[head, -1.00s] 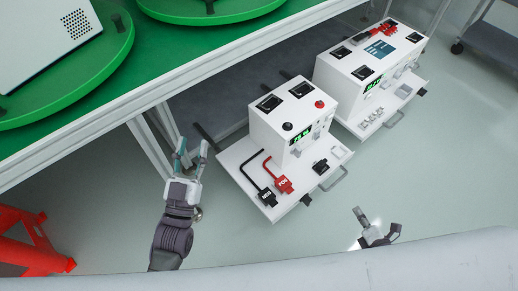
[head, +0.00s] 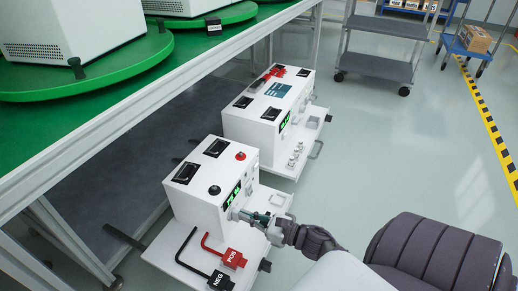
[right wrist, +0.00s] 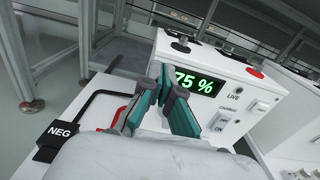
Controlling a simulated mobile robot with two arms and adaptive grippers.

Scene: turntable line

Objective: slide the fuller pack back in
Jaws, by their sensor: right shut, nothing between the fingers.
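The nearer white pack (head: 190,207) stands on a pulled-out tray (head: 163,254) beside the green-topped bench. Its green display shows 75 % in the right wrist view (right wrist: 197,82), partly covered by my fingers. The farther white pack (head: 244,130) stands on another pulled-out tray behind it; its display (head: 284,122) is too small to read. My right gripper (head: 255,217) is shut and empty, close in front of the nearer pack's front face, just below the display. It also shows in the right wrist view (right wrist: 165,88); I cannot tell whether it touches. My left gripper is out of view.
Red POS (head: 231,257) and black NEG (head: 219,280) leads lie on the nearer tray. The green bench top (head: 60,125) overhangs at left. A grey cart (head: 378,65) stands at the back. The floor right of the trays is clear.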

